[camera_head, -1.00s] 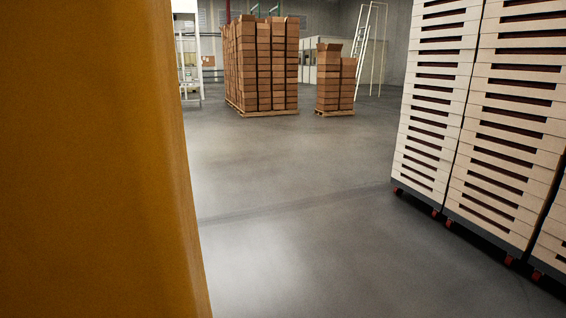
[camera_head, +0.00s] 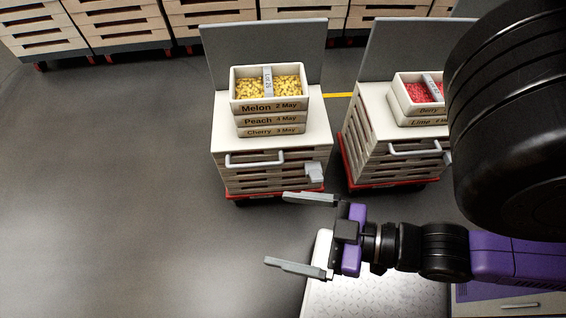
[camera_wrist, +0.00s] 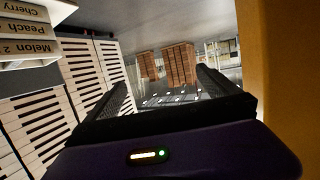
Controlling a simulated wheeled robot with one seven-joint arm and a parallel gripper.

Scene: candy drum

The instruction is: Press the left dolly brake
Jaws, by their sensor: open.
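The left dolly (camera_head: 325,186) has a red base and carries a stack of cream trays with a white handle. A small grey block (camera_head: 315,172), which looks like its brake, sits at its front right corner. The right dolly (camera_head: 385,186) stands beside it, with a similar grey piece (camera_head: 447,157) at its right edge. My gripper (camera_head: 276,229) is open and empty, in front of the left dolly in the picture, fingers pointing left and apart from the brake. In the wrist view my gripper (camera_wrist: 163,78) shows spread fingers with nothing between; the brake is not visible there.
Trays labelled Melon (camera_head: 270,107), Peach and Cherry stand on the left dolly, yellow candy on top. A tray of red candy (camera_head: 420,92) is on the right one. Stacked cream trays (camera_head: 120,25) line the back. The floor (camera_head: 110,180) at left is clear.

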